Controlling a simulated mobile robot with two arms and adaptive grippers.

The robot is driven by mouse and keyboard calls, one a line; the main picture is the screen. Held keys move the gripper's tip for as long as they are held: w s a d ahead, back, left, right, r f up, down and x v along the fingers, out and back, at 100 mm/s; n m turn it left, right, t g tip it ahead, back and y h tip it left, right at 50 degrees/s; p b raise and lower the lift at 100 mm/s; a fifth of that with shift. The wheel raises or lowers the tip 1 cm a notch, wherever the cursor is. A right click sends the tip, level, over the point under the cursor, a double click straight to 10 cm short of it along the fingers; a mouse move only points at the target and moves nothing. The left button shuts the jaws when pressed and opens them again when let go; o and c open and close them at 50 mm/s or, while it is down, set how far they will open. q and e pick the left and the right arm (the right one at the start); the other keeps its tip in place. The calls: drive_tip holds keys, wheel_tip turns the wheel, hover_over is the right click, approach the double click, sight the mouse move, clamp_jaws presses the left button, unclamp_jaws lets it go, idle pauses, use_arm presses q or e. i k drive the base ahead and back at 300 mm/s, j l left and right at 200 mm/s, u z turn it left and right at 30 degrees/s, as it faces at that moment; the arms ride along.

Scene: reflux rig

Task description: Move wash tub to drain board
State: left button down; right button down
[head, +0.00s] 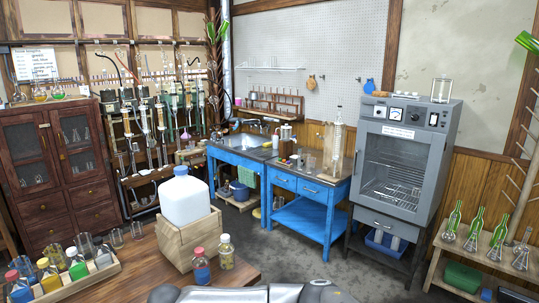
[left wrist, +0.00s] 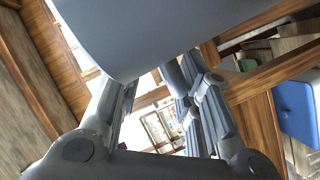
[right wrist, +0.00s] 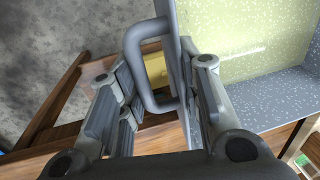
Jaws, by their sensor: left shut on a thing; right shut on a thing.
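The wash tub shows in the right wrist view as a grey speckled wall (right wrist: 275,100) with a grey loop handle (right wrist: 135,62). A yellow-green speckled surface lies inside it. My right gripper (right wrist: 160,90) is shut on this handle. In the left wrist view a large smooth blue-grey surface, seemingly the tub (left wrist: 165,30), fills the top. My left gripper (left wrist: 155,88) is shut under it; the gripped part is hidden. The head view shows neither gripper clearly. There a blue bench with a sink (head: 243,141) stands at the back; I cannot single out the drain board.
A wooden table (head: 150,262) in front holds a white jug in a wooden box (head: 187,238), a bottle crate (head: 85,285) and small bottles. A grey oven (head: 405,160) stands right of the blue bench (head: 312,196). Grey floor (head: 290,250) lies open before the bench.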

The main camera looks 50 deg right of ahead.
sight(262, 153)
drive_tip(key=z, duration=1.75)
drive_tip(key=i+z, duration=0.15)
drive_tip(key=z, duration=0.2)
drive_tip(key=i+z, duration=0.35)
drive_tip(key=i, duration=0.55)
drive_tip(key=i+j+z, duration=0.1)
drive_tip(key=i+z, duration=0.2)
drive_tip(key=i, duration=0.6)
drive_tip(key=i+u, duration=0.3)
drive_tip(key=i, duration=0.15)
drive_tip(key=i+l+u, duration=0.15)
drive_tip(key=i+u, duration=0.15)
drive_tip(key=i, duration=0.2)
drive_tip(key=i+j+u, duration=0.1)
drive_tip(key=i+u, duration=0.65)
drive_tip(key=u, duration=0.25)
drive_tip(key=i+j+u, duration=0.1)
drive_tip(key=i+u, duration=0.35)
drive_tip(key=i+l+u, duration=0.1)
drive_tip(key=i+u, duration=0.3)
